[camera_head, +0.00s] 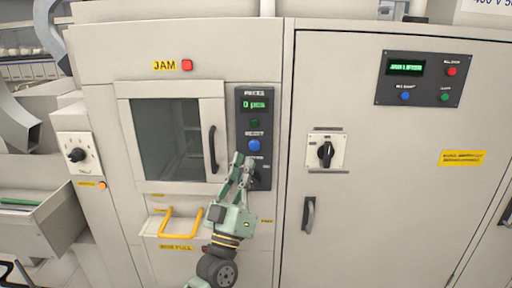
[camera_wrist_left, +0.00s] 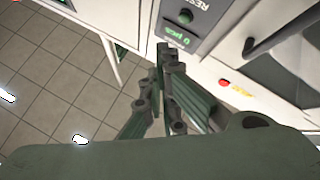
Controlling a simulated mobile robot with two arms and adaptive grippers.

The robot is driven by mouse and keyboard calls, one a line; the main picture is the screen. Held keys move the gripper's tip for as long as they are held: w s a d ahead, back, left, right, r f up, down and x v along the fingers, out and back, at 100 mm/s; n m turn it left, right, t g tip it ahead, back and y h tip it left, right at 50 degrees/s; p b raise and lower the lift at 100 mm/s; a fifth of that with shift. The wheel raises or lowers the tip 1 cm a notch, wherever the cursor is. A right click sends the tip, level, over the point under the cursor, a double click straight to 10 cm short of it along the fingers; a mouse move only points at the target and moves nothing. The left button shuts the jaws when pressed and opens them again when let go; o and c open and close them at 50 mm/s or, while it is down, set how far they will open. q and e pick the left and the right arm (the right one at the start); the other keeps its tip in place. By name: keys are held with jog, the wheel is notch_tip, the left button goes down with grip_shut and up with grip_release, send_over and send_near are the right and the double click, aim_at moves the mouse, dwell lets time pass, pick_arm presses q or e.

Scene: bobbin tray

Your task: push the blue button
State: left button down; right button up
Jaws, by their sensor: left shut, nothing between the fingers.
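A blue button (camera_head: 253,145) sits on a narrow dark panel (camera_head: 264,182) to the right of the machine's window. My left gripper (camera_head: 243,157) is shut and empty, with its fingertips just below and left of this button in the head view. I cannot tell whether they touch the panel. In the left wrist view the shut fingers (camera_wrist_left: 166,50) point at the panel (camera_wrist_left: 192,40), which shows its display and a green button; the blue button is not visible there. A second blue button (camera_head: 405,96) is on the right cabinet's control panel. My right gripper is not in view.
A door handle (camera_head: 213,150) stands out left of the panel. A yellow handle (camera_head: 180,224) is below the window. A rotary switch (camera_head: 325,152) and a cabinet handle (camera_head: 309,214) are to the right. A red button (camera_head: 187,65) is above the window.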

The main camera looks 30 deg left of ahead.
aim_at(254, 145)
pick_arm(q)
jog(key=shift+w, duration=0.1)
jog(key=w+a+b, duration=0.4)
jog(key=w, duration=0.3)
jog(key=shift+w+a, duration=0.25)
jog(key=shift+a, duration=0.05)
dwell(1.3)
jog(key=shift+w+a, duration=0.2)
jog(key=shift+w, duration=0.15)
